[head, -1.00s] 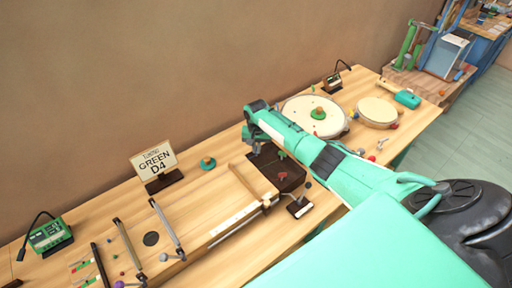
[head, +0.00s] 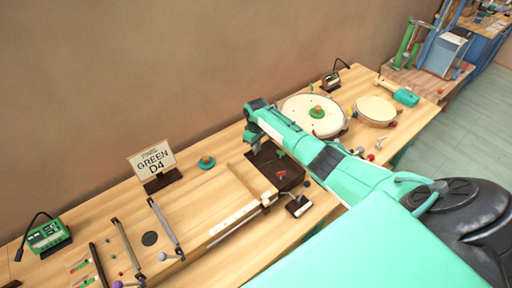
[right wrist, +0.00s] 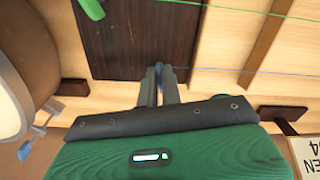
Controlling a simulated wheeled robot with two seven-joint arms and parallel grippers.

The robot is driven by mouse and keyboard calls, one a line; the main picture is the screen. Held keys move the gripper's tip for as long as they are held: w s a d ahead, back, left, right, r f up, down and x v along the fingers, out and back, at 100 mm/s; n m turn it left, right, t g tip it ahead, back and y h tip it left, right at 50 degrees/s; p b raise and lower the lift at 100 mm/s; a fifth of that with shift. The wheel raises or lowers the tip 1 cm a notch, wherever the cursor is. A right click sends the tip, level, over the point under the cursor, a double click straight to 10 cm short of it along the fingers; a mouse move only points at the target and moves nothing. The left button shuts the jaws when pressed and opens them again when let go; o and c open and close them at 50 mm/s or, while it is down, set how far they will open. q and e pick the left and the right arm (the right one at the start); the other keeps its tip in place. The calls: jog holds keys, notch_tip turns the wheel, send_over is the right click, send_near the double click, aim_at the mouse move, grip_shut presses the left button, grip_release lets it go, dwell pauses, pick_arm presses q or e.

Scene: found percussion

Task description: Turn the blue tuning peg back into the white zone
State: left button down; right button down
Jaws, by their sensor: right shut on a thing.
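My right gripper (right wrist: 160,85) is shut on the blue tuning peg (right wrist: 158,68) in the right wrist view. Only a small part of the peg shows between the fingertips, at the edge of a dark brown block (right wrist: 118,40). A blue string (right wrist: 240,71) runs right from it. In the head view the right gripper (head: 252,140) is over the far edge of the dark block (head: 263,160), and the blue peg is hidden there. I cannot make out the white zone or where the peg points. My left gripper is not in view.
A green peg (right wrist: 92,8) stands on the same block, with a green string (right wrist: 245,12). A sign (head: 152,160) reading "GREEN D4" stands by the wall. A green box (head: 48,235) is at far left. Drums (head: 314,108) lie beyond my right arm.

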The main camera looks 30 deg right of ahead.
jog(key=n+b, duration=0.1)
jog(key=n, duration=0.3)
jog(key=shift+d+n, duration=0.1)
jog(key=shift+n, duration=0.2)
jog(key=shift+w+n+b, duration=0.15)
jog(key=shift+n+b, duration=0.4)
jog(key=shift+n, duration=2.05)
jog(key=c, duration=1.6)
grip_release()
jog(key=shift+r+b, duration=1.55)
jog(key=shift+r, duration=5.35)
